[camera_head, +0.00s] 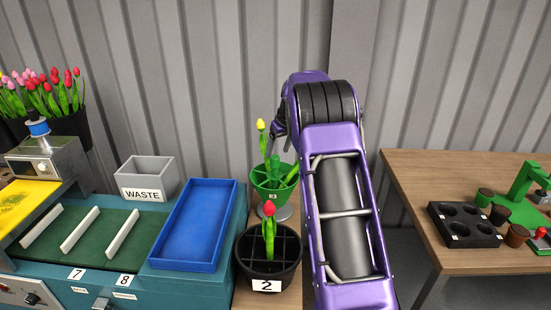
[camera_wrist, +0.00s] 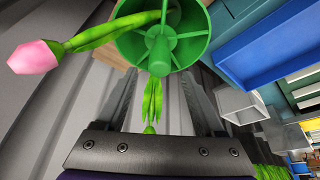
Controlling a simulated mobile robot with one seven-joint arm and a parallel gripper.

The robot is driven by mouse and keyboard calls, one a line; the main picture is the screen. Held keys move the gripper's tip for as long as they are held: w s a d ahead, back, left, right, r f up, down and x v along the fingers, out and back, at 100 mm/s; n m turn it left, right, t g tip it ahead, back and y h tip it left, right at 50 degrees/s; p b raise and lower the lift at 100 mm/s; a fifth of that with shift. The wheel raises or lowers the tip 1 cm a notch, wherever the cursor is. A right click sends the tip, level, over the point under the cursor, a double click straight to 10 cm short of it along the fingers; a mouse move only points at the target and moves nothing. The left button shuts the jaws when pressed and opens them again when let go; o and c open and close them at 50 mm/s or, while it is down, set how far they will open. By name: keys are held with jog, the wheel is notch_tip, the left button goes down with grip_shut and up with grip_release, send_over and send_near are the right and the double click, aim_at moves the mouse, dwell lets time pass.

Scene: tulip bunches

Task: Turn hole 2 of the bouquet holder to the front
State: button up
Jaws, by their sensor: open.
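The green bouquet holder (camera_head: 264,190) stands on a silver base behind the black pot in the head view. Its front label is small and seems to read 3. A yellow tulip (camera_head: 261,126) stands in it. In the wrist view the holder (camera_wrist: 190,52) is at the top centre, with dividers and a central green post (camera_wrist: 159,55). A pink tulip (camera_wrist: 34,57) leans out to the left. My gripper (camera_wrist: 160,82) is open, its fingers spread below the holder in that picture, with green leaves showing between them. My arm hides the gripper in the head view.
A black divided pot (camera_head: 285,270) labelled 2 with a red tulip stands in front of the holder. A blue tray (camera_head: 195,225) and a grey WASTE bin (camera_head: 146,178) are to the left. A wooden table (camera_head: 425,180) with a black block is to the right.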

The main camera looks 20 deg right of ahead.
aim_at(275, 157)
jog(key=shift+x, duration=2.35)
grip_shut()
